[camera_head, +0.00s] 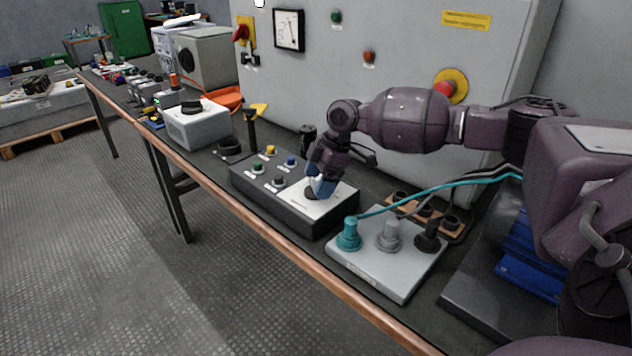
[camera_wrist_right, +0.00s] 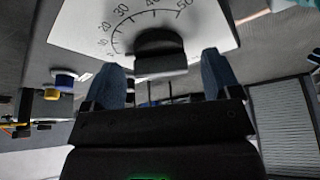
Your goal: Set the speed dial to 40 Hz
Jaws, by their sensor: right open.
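The speed dial is a black knob on a white scale plate on top of a dark control box (camera_head: 275,206). In the right wrist view the knob (camera_wrist_right: 158,48) stands just beyond the fingertips, with scale numbers up to 50 around it. I cannot tell which number it points to. My right gripper (camera_head: 317,187) reaches down over the white plate (camera_head: 325,205) and partly hides the knob. In the wrist view its blue fingers (camera_wrist_right: 163,68) are open, one on either side of the knob's near end; contact is not clear. My left gripper is out of view.
Several coloured push buttons (camera_head: 271,151) share the box's top. A pale block with three terminals (camera_head: 388,236) and a teal cable stands to the right. A grey cabinet (camera_head: 400,60) rises behind. A white box (camera_head: 198,125) stands farther left on the bench.

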